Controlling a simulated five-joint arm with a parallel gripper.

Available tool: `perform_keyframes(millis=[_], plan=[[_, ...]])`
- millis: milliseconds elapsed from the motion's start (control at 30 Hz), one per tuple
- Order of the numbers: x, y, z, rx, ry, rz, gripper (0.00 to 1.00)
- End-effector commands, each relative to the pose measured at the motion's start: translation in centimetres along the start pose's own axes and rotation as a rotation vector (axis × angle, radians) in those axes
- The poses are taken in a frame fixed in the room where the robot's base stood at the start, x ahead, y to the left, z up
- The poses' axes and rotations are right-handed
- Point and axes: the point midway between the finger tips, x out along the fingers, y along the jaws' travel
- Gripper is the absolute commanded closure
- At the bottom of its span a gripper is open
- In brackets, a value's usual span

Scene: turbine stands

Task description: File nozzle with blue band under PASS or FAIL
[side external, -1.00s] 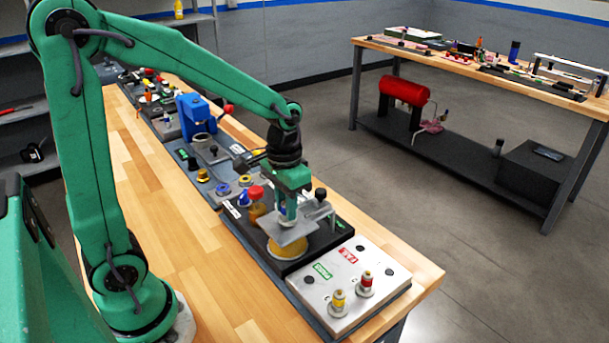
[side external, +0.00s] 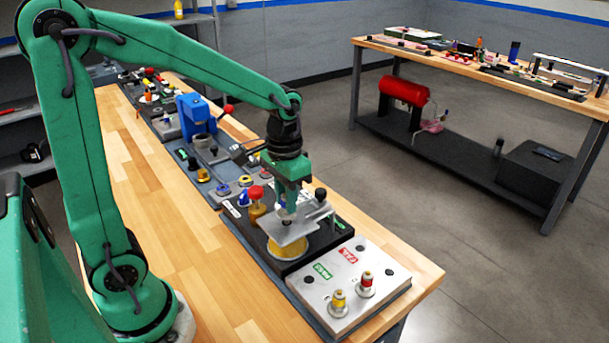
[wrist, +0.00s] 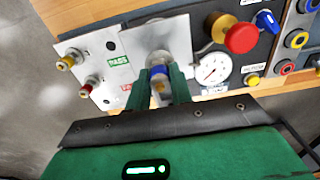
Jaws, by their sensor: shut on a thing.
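My gripper (wrist: 160,78) is shut on the nozzle with the blue band (wrist: 158,72), upright over the black test stand (side external: 330,217). The nozzle's lower end is hard to make out in the side view. A grey square plate (wrist: 135,46) lies around and beneath the nozzle; I cannot tell whether they touch. The light grey sorting board (side external: 352,313) has a green PASS label (side external: 322,271) and a red FAIL label (side external: 348,256). A yellow-banded nozzle (side external: 338,304) stands in the PASS row, and a red-banded nozzle (side external: 366,284) in the FAIL row. Dark empty holes show behind them.
A red knob (wrist: 240,36), a gauge (wrist: 212,69) and a blue lever (wrist: 266,21) sit beside the plate. A blue press (side external: 196,115) and several small parts stand farther back along the bench. The bench's left side (side external: 190,240) is clear wood.

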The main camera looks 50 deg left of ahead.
Motion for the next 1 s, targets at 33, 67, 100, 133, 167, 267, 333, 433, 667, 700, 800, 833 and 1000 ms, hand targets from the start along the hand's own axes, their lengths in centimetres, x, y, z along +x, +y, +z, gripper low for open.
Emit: perform_keyframes(millis=[33, 67, 100, 133, 167, 267, 333, 433, 667, 700, 800, 833, 1000], plan=[[-0.3, 0.0, 0.0, 0.000, 0.001, 0.000, 1.00], [-0.4, 0.0, 0.0, 0.000, 0.001, 0.000, 1.00], [-0.6, 0.0, 0.0, 0.000, 0.001, 0.000, 1.00], [-0.7, 0.0, 0.0, 0.000, 0.001, 0.000, 1.00], [-0.8, 0.0, 0.0, 0.000, 0.002, 0.000, 1.00], [-1.2, 0.0, 0.0, 0.000, 0.002, 0.000, 1.00], [-1.5, 0.0, 0.0, 0.000, 0.001, 0.000, 1.00], [-2.0, 0.0, 0.0, 0.000, 0.002, 0.000, 1.00], [-2.9, 0.0, -0.1, 0.000, 0.002, 0.000, 1.00], [-3.0, 0.0, 0.0, 0.000, 0.002, 0.000, 1.00], [-3.2, 0.0, 0.0, 0.000, 0.000, 0.000, 1.00], [-3.3, 0.0, 0.0, 0.000, 0.000, 0.000, 1.00], [-3.3, 0.0, 0.0, 0.000, 0.000, 0.000, 1.00]])
